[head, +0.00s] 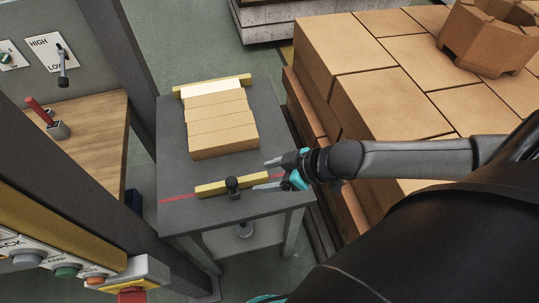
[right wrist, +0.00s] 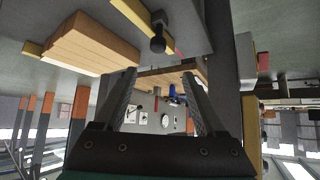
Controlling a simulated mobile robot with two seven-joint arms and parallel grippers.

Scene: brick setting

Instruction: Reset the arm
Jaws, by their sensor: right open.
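My right arm comes in from the right in the head view. Its gripper (head: 267,174) is open and empty, with its fingers apart beside the right edge of a small grey table (head: 172,142). In the right wrist view the open gripper (right wrist: 162,78) has nothing between its fingers. A row of tan bricks (head: 222,130) lies on the table, just behind and left of the gripper; it also shows in the right wrist view (right wrist: 85,45). A yellow bar (head: 210,189) with a black knob (head: 232,184) lies near the fingertips. My left gripper cannot be made out.
A large stack of tan blocks (head: 385,85) stands right of the table, under my right arm. A second yellow bar (head: 180,91) borders the bricks at the back. A wooden bench (head: 92,150) and a button panel (head: 65,262) are at left.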

